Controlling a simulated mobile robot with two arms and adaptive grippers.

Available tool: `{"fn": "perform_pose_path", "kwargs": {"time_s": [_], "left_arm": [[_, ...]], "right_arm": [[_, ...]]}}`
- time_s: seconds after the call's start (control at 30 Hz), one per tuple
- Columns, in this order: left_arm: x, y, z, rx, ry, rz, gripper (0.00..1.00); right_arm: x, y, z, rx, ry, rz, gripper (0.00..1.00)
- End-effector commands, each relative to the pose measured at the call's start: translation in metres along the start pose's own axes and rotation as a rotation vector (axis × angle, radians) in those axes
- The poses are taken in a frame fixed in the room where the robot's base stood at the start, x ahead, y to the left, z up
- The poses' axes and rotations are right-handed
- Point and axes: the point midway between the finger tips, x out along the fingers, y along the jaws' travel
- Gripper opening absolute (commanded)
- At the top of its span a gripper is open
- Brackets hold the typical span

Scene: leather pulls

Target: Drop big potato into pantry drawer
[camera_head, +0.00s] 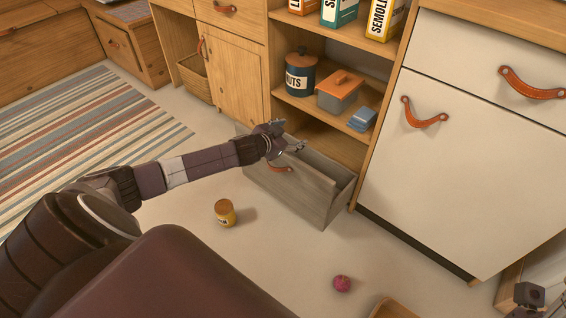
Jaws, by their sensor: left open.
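The pantry drawer (310,197), a grey wooden box low in the open shelf unit, is pulled out, with a leather pull on its front. My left gripper (292,143) is open above the drawer's left part, with nothing seen between its fingers. My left arm hides some of the drawer, and much of its inside cannot be seen. I see no big potato. Part of what looks like my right gripper (530,296) shows at the bottom right corner, its jaws unclear.
A wooden rim (395,308) shows at the bottom edge. A white cabinet (465,160) stands right of the drawer. A striped rug (90,150) lies left.

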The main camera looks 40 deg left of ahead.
Motion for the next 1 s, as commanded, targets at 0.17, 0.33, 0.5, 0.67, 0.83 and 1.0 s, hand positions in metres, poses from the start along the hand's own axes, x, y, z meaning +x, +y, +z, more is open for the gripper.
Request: {"fn": "perform_pose_path", "kwargs": {"time_s": [0.17,0.33,0.5,0.67,0.83,1.0], "left_arm": [[-0.033,0.0,0.002,0.004,-0.001,0.002,0.64],[-0.062,0.001,0.002,0.003,-0.002,0.002,0.64],[-0.084,0.0,0.001,0.004,-0.001,0.0,0.64],[-0.096,0.0,0.0,0.002,0.001,0.0,0.64],[-0.1,0.0,-0.001,0.002,0.002,0.0,0.64],[-0.1,0.0,-0.001,0.002,0.002,-0.001,0.64]], "right_arm": [[0.0,0.0,0.0,0.0,0.0,0.0,0.4],[0.0,0.0,0.0,0.0,0.0,0.0,0.4],[0.0,0.0,0.0,0.0,0.0,0.0,0.4],[0.0,0.0,0.0,0.0,0.0,0.0,0.4],[0.0,0.0,0.0,0.0,0.0,0.0,0.4],[0.0,0.0,0.0,0.0,0.0,0.0,0.4]]}}
